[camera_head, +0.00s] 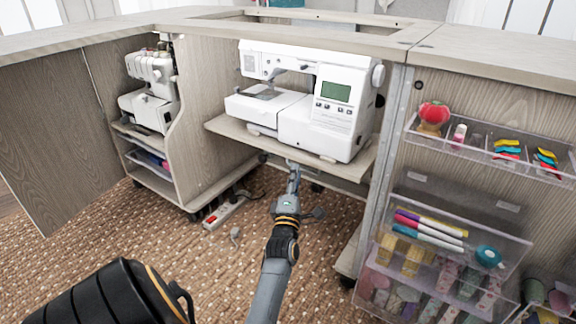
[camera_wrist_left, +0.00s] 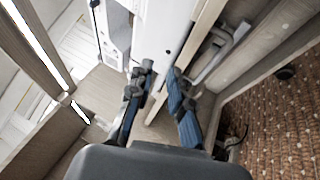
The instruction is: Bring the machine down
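The white sewing machine (camera_head: 308,98) stands upright on a pale wooden shelf (camera_head: 225,128) in the cabinet opening, below the tabletop level. My left gripper (camera_head: 293,168) is at the shelf's front edge, below the machine. In the left wrist view its two dark fingers (camera_wrist_left: 158,75) are apart, with the shelf's edge (camera_wrist_left: 203,32) running close to them. Whether the fingers press on the board cannot be told. A part of the white machine (camera_wrist_left: 116,35) shows at the upper left there. My right gripper is not in view.
The cabinet top has a rectangular opening (camera_head: 285,20) above the machine. An overlocker (camera_head: 152,88) stands in the left compartment. The right door carries clear trays (camera_head: 480,145) of sewing supplies. A power strip (camera_head: 222,213) lies on the patterned carpet (camera_head: 190,265).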

